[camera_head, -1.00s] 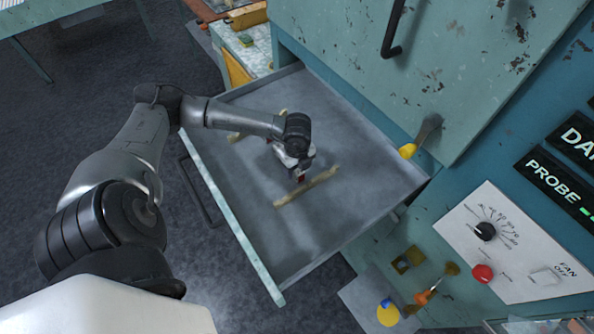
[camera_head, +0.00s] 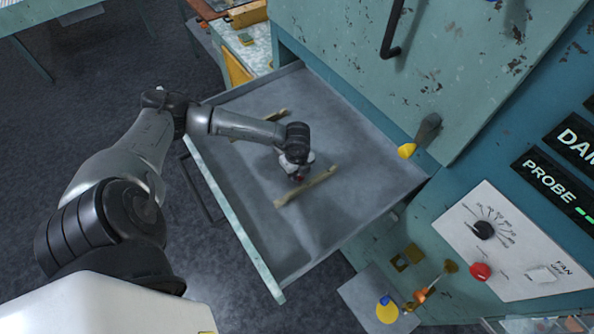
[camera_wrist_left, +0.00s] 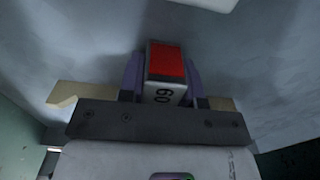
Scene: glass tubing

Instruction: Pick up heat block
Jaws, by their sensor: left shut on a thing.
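The heat block (camera_wrist_left: 166,62) shows in the left wrist view as a small block with a red face and a white face marked "60". My left gripper (camera_wrist_left: 164,80) is shut on it, with a purple finger on each side. Only a small bit of red shows there. I cannot tell whether the block touches the drawer floor. My right gripper is not in view.
The drawer's walls surround the gripper. Much of the drawer floor is bare.

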